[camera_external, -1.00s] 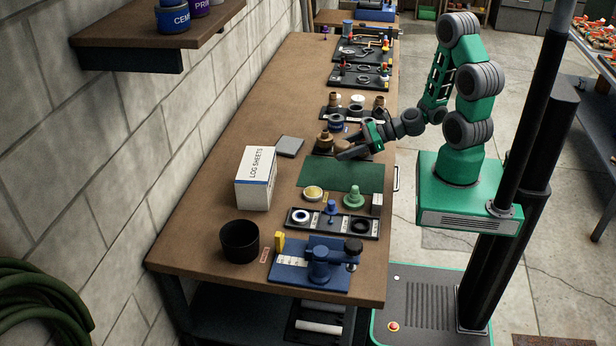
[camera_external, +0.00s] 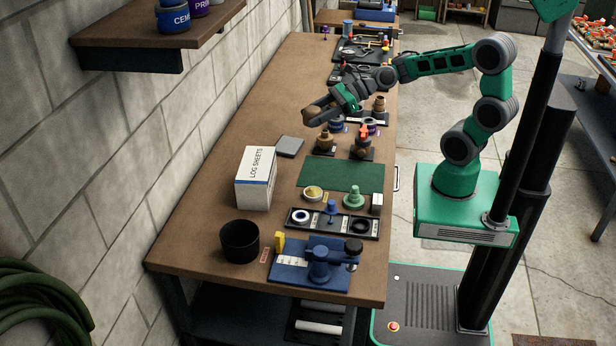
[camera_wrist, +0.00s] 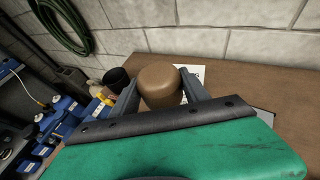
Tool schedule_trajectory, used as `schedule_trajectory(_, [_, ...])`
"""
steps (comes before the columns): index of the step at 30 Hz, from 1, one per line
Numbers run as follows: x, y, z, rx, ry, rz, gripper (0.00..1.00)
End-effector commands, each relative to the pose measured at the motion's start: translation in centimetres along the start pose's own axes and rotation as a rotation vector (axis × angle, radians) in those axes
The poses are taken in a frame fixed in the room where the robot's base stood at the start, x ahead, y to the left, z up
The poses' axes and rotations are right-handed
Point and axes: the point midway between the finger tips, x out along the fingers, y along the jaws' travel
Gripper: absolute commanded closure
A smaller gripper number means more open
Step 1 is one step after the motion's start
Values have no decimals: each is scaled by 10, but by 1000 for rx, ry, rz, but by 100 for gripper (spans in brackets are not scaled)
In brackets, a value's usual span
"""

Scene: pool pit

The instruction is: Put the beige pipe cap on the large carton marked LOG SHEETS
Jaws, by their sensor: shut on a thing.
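A tan-beige pipe cap (camera_wrist: 160,86) sits between the two fingers of my gripper (camera_wrist: 160,80) in the wrist view, its rounded top showing. My gripper (camera_external: 318,113) is shut on it, raised over the bench behind the carton in the external view, where cap and fingers are hard to tell apart. The large white carton marked LOG SHEETS (camera_external: 256,180) stands upright on the bench, nearer the camera and left of my gripper. Its top looks bare. In the wrist view a white part of the carton (camera_wrist: 190,70) shows behind the cap, partly hidden by it.
A grey flat block (camera_external: 289,147) lies beside the carton. A black pot (camera_external: 240,241), a blue vise-like tool (camera_external: 318,262) and a green mat (camera_external: 342,174) are on the bench. Brown fittings (camera_external: 326,141) stand below my gripper. A wall and shelf (camera_external: 150,30) border the left.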

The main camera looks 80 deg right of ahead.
Motion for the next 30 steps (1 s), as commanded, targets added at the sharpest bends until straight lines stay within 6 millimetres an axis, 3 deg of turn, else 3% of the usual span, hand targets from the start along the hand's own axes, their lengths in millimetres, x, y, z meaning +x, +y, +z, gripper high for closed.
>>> schedule_trajectory(5, [14, -4, -2, 14, 0, -25, 86])
schedule_trajectory(14, [97, -41, -10, 15, 3, -24, 86])
schedule_trajectory(18, [129, -54, -31, 15, 2, -26, 86])
schedule_trajectory(25, [154, -63, -46, 12, 0, -27, 86])
schedule_trajectory(30, [164, -63, -71, 15, 1, -28, 86])
